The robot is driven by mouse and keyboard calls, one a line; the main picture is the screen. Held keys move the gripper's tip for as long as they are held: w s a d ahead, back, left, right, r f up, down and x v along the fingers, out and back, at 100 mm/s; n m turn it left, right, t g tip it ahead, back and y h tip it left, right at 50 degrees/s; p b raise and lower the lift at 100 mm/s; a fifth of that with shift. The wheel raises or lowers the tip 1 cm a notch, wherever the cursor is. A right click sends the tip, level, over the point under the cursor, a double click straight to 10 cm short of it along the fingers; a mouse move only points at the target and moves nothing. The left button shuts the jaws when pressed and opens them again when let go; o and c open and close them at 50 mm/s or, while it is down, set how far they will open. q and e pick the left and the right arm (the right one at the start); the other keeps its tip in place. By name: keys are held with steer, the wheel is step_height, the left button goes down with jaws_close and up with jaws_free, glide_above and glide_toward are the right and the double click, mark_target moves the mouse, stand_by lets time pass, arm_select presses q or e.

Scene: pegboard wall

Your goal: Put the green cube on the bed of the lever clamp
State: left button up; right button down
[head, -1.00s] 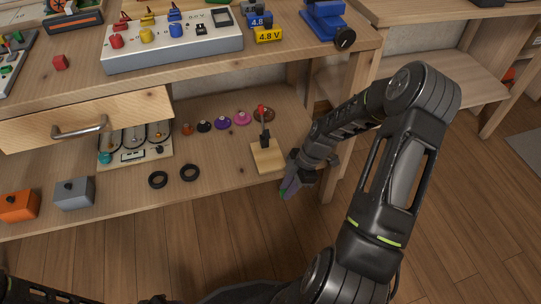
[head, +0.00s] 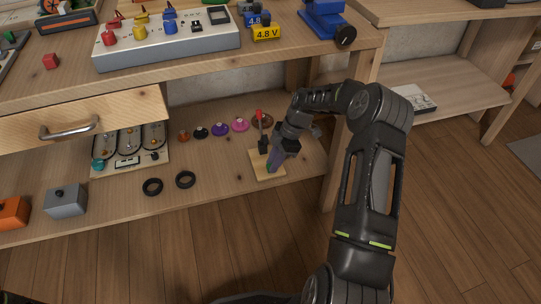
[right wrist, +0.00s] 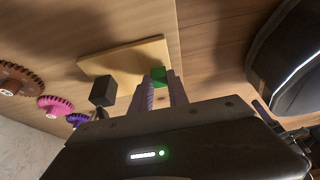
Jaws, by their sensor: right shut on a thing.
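The green cube (right wrist: 158,75) sits between the two fingertips of my right gripper (right wrist: 161,85), which is shut on it. In the head view my right gripper (head: 271,164) points down over the front part of the wooden bed (head: 258,172) of the lever clamp. The cube is mostly hidden there by the fingers. The clamp has a black upright body (head: 263,146) and a red-tipped lever standing up behind the gripper. In the right wrist view the bed (right wrist: 126,62) lies behind the cube; I cannot tell whether they touch. My left gripper is not in view.
Coloured knob-like gears (head: 220,129) line the shelf left of the clamp. A grey box (head: 66,201) stands further left. The upper tabletop (head: 190,78) overhangs the shelf, and a table leg (head: 345,150) stands to the right.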

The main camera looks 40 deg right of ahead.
steer(key=w, duration=0.1)
steer(key=w+d+b, duration=0.1)
steer(key=w, duration=0.1)
steer(key=shift+w+d+f, duration=0.1)
steer(key=shift+w+f, duration=0.05)
steer(key=shift+w, duration=0.15)
steer(key=shift+s+f+b, duration=0.1)
steer(key=shift+f+b, duration=0.2)
steer(key=shift+b, duration=0.4)
steer(key=shift+r, duration=0.15)
steer(key=c, duration=1.3)
jaws_free()
steer(key=shift+p+v, duration=1.7)
steer(key=shift+v, duration=2.1)
